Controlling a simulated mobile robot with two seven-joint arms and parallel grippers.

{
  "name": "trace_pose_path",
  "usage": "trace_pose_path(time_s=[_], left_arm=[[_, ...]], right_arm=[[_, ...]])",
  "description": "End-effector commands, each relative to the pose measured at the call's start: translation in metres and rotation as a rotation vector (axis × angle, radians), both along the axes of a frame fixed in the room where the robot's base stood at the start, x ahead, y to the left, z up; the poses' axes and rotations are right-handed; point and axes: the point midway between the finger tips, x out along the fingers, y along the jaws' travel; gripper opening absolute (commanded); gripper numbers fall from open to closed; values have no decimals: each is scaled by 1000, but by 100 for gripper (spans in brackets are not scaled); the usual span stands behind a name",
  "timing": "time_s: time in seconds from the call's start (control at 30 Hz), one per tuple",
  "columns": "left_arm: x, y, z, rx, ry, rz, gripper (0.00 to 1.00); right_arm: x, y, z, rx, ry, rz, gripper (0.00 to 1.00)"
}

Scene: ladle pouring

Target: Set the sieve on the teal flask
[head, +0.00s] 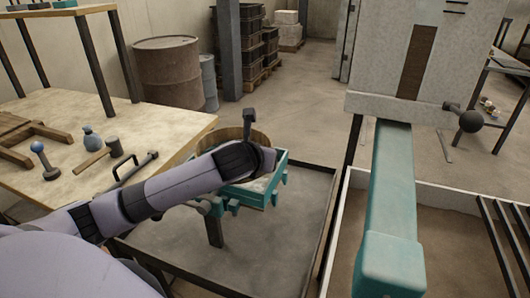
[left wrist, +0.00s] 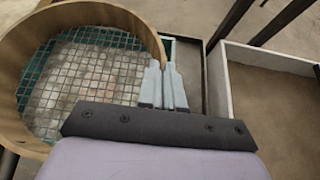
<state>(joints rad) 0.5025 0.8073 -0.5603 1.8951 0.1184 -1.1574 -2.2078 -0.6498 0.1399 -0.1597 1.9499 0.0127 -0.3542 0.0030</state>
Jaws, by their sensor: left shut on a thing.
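The sieve (head: 226,134) is a round wooden hoop with a wire mesh; in the head view it is partly hidden behind my left arm. It fills the left of the left wrist view (left wrist: 110,14). My left gripper (left wrist: 166,68) is shut on the sieve's rim. The teal flask (head: 243,194) is an open rectangular frame below the sieve, with pale material inside. Some teal shows through the mesh and beside the rim in the left wrist view. I cannot tell whether the sieve touches the flask. My right gripper is not in view.
A teal machine beam (head: 391,210) stands at right. A rusty barrel (head: 167,72) stands behind.

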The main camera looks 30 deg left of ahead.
Motion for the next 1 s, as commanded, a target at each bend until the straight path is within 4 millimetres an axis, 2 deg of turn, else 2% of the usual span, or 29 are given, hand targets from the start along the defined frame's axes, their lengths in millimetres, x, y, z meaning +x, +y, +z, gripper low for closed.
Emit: trace_pose_path(time_s=[0.03,0.1,0.47,0.57,1.0], left_arm=[[0,0,-1,1,1,0,12],[0,0,-1,0,1,0,31],[0,0,3,-1,-1,0,31],[-6,-1,7,2,-1,-1,31],[-65,-17,41,3,-1,-2,31]], right_arm=[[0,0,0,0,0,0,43],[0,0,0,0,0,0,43],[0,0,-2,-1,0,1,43],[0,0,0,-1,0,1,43],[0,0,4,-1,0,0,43]])
